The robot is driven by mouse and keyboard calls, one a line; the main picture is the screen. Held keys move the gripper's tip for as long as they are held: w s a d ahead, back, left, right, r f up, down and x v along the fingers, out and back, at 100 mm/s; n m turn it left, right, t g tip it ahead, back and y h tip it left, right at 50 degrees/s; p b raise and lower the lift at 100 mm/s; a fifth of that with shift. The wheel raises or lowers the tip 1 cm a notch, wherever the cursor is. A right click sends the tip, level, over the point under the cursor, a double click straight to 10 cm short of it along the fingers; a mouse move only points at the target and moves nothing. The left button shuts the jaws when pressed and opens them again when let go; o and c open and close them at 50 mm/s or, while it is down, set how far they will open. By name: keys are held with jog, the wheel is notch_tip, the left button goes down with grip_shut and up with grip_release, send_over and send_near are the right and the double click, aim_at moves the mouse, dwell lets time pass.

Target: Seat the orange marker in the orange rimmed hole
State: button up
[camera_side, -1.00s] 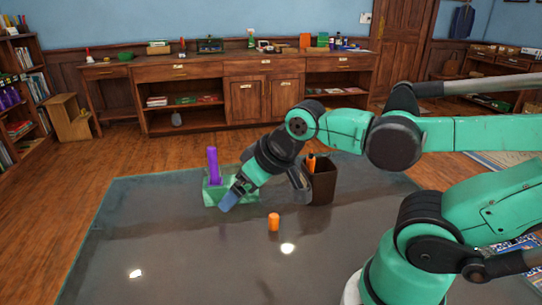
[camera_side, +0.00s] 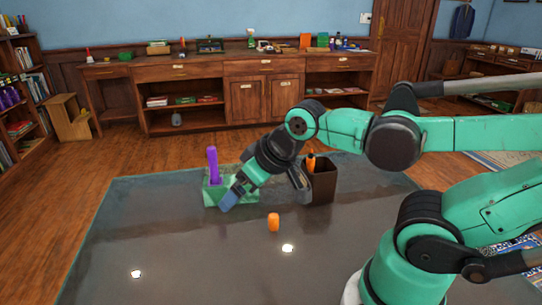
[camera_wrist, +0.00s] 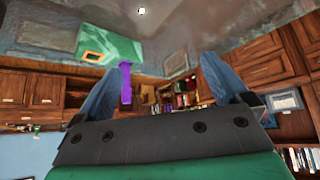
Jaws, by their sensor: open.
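The green block (camera_side: 216,193) stands on the dark table with a purple marker (camera_side: 213,165) upright in it. In the wrist view the green block (camera_wrist: 115,46) shows an orange rimmed hole (camera_wrist: 92,56) with nothing standing in it. A longer orange marker (camera_side: 311,162) leans in a dark brown cup (camera_side: 323,181). My gripper (camera_side: 266,197) is open and empty, its fingers spread between the block and the cup. Its spread fingers also show in the wrist view (camera_wrist: 160,68).
The table (camera_side: 180,250) is bare at the front and left. The cup is close beside my right finger in the side view, and the purple marker rises close to the other finger.

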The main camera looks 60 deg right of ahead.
jog(key=c, duration=0.4)
jog(key=shift+c, duration=0.2)
jog(key=r+m+g, duration=0.2)
jog(key=g, duration=0.5)
send_over(310, 154)
jog(key=shift+f, duration=0.15)
jog(key=shift+s+d+f, duration=0.1)
jog(key=shift+d+f, duration=0.1)
jog(key=shift+d, duration=0.05)
jog(key=shift+f, duration=2.65)
